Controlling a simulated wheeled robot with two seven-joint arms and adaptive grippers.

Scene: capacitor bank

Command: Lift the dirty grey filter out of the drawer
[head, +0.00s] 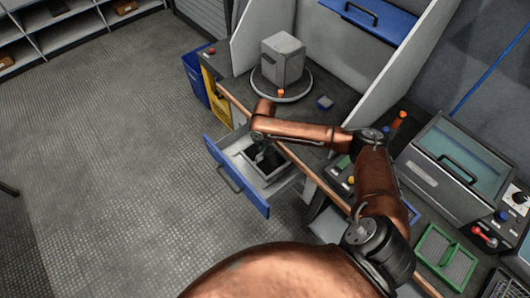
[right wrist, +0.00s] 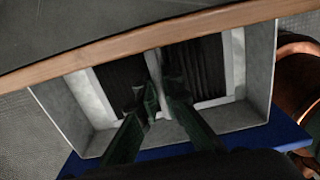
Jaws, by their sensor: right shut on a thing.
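The open drawer (head: 236,175) has a blue front with a handle and pale grey inner walls. The filter (right wrist: 205,65) has dark pleats, a light grey frame and a light middle bar; it is inside the drawer. In the head view the filter (head: 268,165) is partly covered by my arm. My right gripper (right wrist: 159,93) is shut on the filter at its middle bar, reaching down into the drawer, also seen in the head view (head: 262,155). My left gripper is not in view.
The wooden bench edge (right wrist: 150,38) runs close above the drawer. A grey block (head: 283,60) stands on a round plate on the bench. A blue bin (head: 195,75) and a yellow bin (head: 222,105) stand left of the bench. A green tray (head: 445,258) lies at right. The floor at left is clear.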

